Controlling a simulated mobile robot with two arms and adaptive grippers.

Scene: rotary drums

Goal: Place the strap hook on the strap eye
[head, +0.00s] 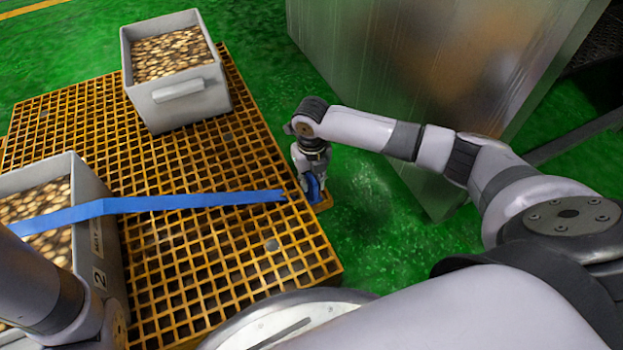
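A blue strap (190,201) runs from the left edge, over the near-left box, to the right edge of the orange grating. Its end, near the grating's edge, looks notched. My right gripper (312,188) points down at that edge, just right of the strap's end. A small blue piece shows at its fingertips; I cannot tell whether it is the strap hook or is gripped. An orange tab (324,203) sticks out just below the fingers; whether it is the strap eye is unclear. My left arm shows at the lower left, but its gripper is out of view.
The orange grating platform (235,243) carries a grey box of round brown pieces (182,95) at the back and a similar box (88,199) at the left. A large metal drum or panel (400,70) stands behind my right arm. Green floor (365,235) lies open right of the grating.

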